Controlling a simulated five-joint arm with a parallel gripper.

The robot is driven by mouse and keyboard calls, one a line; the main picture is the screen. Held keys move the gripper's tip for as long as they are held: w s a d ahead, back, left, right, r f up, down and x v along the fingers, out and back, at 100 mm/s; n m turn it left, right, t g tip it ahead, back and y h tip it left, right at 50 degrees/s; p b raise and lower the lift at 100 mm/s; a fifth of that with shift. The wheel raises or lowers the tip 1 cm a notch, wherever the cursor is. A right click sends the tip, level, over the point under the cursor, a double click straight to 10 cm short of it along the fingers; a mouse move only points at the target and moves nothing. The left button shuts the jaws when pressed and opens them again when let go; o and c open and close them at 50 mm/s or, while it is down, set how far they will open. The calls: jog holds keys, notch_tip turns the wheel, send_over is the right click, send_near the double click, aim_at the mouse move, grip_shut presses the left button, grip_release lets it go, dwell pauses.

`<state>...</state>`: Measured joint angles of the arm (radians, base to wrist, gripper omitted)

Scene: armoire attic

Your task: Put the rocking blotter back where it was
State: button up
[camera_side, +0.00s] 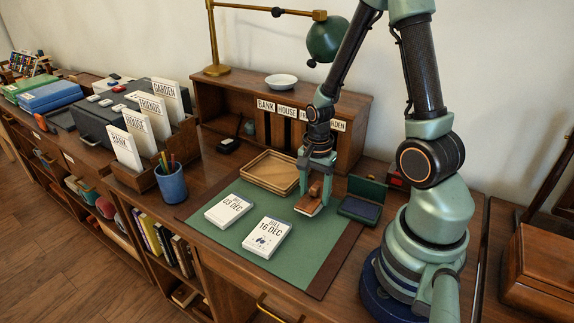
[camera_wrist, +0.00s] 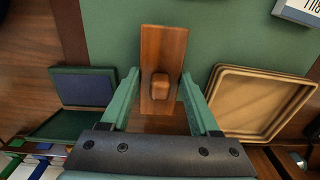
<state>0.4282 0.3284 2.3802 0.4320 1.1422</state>
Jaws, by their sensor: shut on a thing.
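The rocking blotter is a brown wooden block with a small knob on top. In the side view the blotter (camera_side: 309,204) is at the back right part of the green desk mat (camera_side: 232,254), under my gripper (camera_side: 318,180). In the wrist view the blotter (camera_wrist: 163,48) stands between the fingers of my gripper (camera_wrist: 160,86), which is shut on it around the knob. Whether its underside touches the mat or hangs just above it I cannot tell.
An open green case with a dark blue pad (camera_side: 360,206) lies just right of the blotter. A shallow wooden tray (camera_side: 248,176) lies to its left. Two bill cards, one dated 16 Dec (camera_side: 268,237), lie on the mat. A pigeonhole rack (camera_side: 222,97) stands behind.

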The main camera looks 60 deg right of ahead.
aim_at(315, 186)
jog(key=shift+f, duration=0.1)
jog(key=o, duration=1.2)
notch_tip(315, 186, up, 12)
jog(key=w+a+r+n+t, duration=0.1)
jog(key=a+r+n+t, duration=0.4)
jog(key=a+r+n, duration=0.6)
jog(key=shift+w+a+n+t, duration=0.35)
jog(key=shift+a+n, duration=0.25)
jog(key=shift+n, duration=2.9)
